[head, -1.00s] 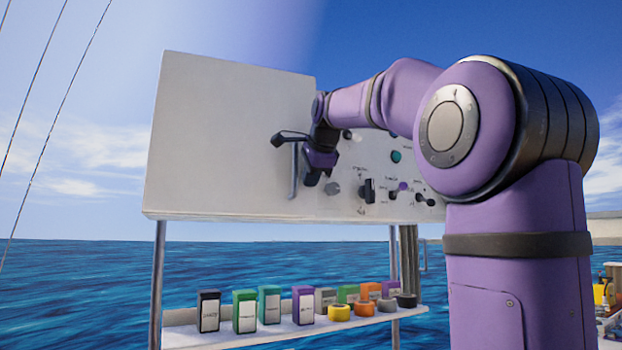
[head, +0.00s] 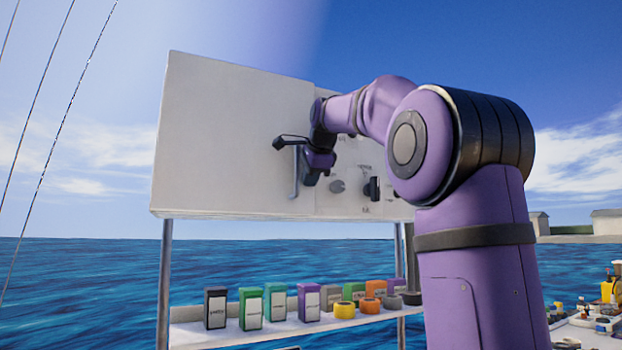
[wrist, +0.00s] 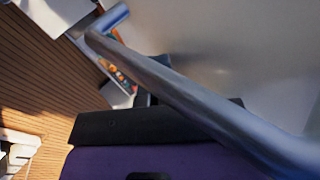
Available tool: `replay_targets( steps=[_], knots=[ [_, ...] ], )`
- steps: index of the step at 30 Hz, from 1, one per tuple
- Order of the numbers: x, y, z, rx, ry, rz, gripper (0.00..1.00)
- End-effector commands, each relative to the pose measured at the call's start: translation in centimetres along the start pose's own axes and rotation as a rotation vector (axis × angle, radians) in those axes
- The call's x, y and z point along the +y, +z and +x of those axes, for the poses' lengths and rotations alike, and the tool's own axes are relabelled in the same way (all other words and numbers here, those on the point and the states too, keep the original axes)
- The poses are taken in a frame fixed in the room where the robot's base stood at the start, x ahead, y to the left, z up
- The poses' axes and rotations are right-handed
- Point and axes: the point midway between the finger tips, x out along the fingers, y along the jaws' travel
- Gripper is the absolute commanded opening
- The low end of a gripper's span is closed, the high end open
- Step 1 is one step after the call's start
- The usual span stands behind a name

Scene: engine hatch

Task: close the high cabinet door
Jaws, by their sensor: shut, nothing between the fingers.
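The high cabinet door (head: 230,130) is the broad white panel at the left of the cabinet in the head view. It looks almost in line with the control panel beside it, but I cannot tell whether it is fully shut. Its grey bar handle (head: 294,172) is upright near the door's right edge. My gripper (head: 311,178) is shut and empty, just right of the handle. In the wrist view the handle (wrist: 190,92) crosses diagonally, close to my gripper (wrist: 150,122). Contact cannot be made out, and the fingertips are mostly hidden.
The control panel (head: 348,205) with knobs lies right of the door, partly behind my arm. Below, a shelf (head: 205,335) carries several coloured boxes and tape rolls. Metal posts (head: 164,280) support the cabinet. A cluttered surface (head: 590,330) is at the lower right.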

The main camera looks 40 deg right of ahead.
Motion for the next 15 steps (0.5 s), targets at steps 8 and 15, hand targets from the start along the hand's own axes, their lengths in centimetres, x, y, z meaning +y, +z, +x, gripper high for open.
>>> replay_targets(
  steps=[8, 15],
  knots=[
    [-0.3, 0.1, -5.3, 0.0, -0.025, 0.001, 0.0],
    [0.1, 0.0, -9.4, 0.0, -0.016, 0.0, 0.0]
  ],
)
